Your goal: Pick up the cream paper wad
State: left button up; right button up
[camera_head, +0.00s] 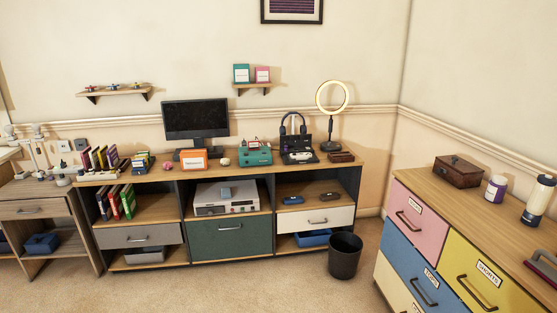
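A small rounded cream or pinkish lump (225,162), which looks like the cream paper wad, lies on the desk top. It sits between the orange box (193,159) and the teal device (256,154). It is too small to make out its creases. Neither of my grippers shows in the head view, so nothing is seen touching the lump.
The long wooden desk (150,183) stands along the back wall, with a monitor (196,119) behind the lump. A ring lamp (332,97) stands at its right end. A black bin (345,256) stands before the desk. A coloured drawer cabinet (430,207) is at right. Carpet in front is clear.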

aim_at(225, 161)
jog(key=i+j+u, duration=0.25)
jog(key=i, duration=0.4)
jog(key=i+u, duration=0.25)
jog(key=i, duration=0.4)
jog(key=i+j+z, duration=0.15)
jog(key=i, duration=0.4)
jog(key=i+j+z, duration=0.15)
jog(key=i, duration=0.4)
